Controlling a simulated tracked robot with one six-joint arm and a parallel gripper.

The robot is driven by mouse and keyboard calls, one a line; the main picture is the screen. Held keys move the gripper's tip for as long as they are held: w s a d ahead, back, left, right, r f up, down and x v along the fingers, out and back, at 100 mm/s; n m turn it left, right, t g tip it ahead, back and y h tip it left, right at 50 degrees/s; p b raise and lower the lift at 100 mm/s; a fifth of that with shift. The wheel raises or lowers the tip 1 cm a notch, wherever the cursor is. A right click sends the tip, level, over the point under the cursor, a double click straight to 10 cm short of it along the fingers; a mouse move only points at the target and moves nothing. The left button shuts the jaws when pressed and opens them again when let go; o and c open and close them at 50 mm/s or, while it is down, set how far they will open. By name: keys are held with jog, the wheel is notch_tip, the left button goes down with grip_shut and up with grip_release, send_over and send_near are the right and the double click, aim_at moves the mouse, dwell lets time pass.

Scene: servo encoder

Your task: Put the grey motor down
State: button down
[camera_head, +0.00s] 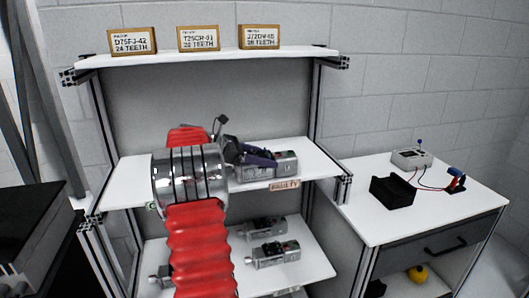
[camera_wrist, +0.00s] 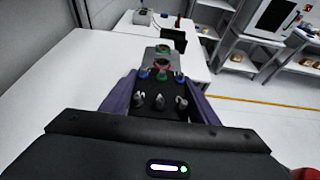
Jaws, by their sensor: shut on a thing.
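The grey motor (camera_head: 277,166) is at the middle shelf (camera_head: 125,185), near its right front edge, lying lengthwise. My gripper (camera_head: 262,157) reaches it from the left, with its purple fingers on either side. In the wrist view, my gripper (camera_wrist: 160,92) is shut on the motor (camera_wrist: 160,60), whose end carries several coloured connectors. The motor looks very close to the shelf surface; I cannot tell whether it touches. A "FAULTY" label (camera_head: 285,185) is on the shelf's front edge, just below the motor.
Several similar motors (camera_head: 272,253) lie on the lower shelf. The top shelf (camera_head: 215,54) bears three tooth-count signs (camera_head: 198,38). At right, a white table (camera_head: 365,225) holds a black open box (camera_head: 392,191) and a wired tester (camera_head: 411,158). The middle shelf's left part is clear.

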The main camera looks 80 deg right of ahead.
dwell(0.4)
jog(key=c, duration=0.7)
grip_release()
jog(key=shift+f, duration=0.2)
jog(key=shift+r, duration=0.1)
notch_tip(320, 180, up, 5)
send_over(232, 169)
jog(key=d, duration=0.1)
jog(key=shift+w+f, duration=0.2)
